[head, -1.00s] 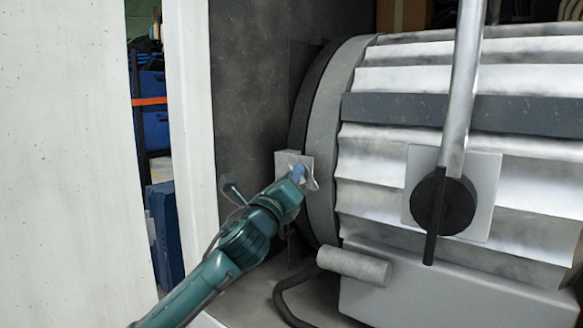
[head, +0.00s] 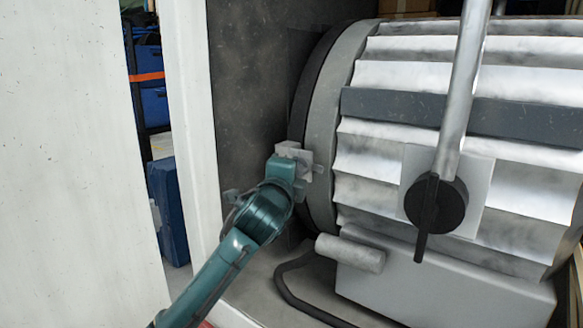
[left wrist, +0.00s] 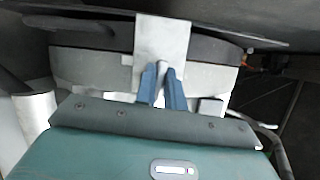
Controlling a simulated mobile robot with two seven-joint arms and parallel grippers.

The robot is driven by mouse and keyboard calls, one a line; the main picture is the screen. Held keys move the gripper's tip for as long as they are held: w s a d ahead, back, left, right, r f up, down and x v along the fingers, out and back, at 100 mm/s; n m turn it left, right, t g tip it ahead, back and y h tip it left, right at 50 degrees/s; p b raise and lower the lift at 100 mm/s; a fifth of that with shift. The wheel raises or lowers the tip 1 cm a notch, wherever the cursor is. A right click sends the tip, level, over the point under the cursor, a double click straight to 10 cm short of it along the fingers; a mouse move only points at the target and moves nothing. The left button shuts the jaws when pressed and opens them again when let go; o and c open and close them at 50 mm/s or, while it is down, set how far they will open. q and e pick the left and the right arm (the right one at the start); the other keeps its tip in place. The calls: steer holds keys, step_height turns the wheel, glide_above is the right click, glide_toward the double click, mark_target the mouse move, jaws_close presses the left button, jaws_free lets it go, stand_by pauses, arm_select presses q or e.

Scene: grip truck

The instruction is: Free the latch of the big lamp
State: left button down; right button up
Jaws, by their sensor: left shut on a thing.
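The big lamp (head: 430,70) lies on its side, a ribbed silver drum with a grey front ring (head: 325,125). The pale metal latch (head: 290,151) sits at the left edge of this ring. My left gripper (head: 299,170) reaches it from below left, and its fingertips are mostly hidden behind the wrist and latch. In the left wrist view the latch plate (left wrist: 162,38) stands upright in front of the ring. The blue fingers of my left gripper (left wrist: 162,82) are shut on a narrow pale tab at its lower end. My right gripper is not in view.
A pale wall panel (head: 80,160) and a white post (head: 190,130) stand left of my arm. A silver yoke bar with a black knob (head: 436,203) crosses the lamp. A grey cylinder (head: 350,253) and a black cable (head: 295,290) lie below the latch.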

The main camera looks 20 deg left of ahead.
arm_select(q)
steer(key=shift+n, duration=0.5)
steer(key=c, duration=1.5)
jaws_free()
steer(key=s, duration=0.4)
steer(key=s+b, duration=0.1)
steer(key=s, duration=0.3)
steer(key=s+b, duration=0.1)
steer(key=s, duration=0.4)
steer(key=shift+s+d, duration=0.1)
steer(key=shift+d, duration=0.2)
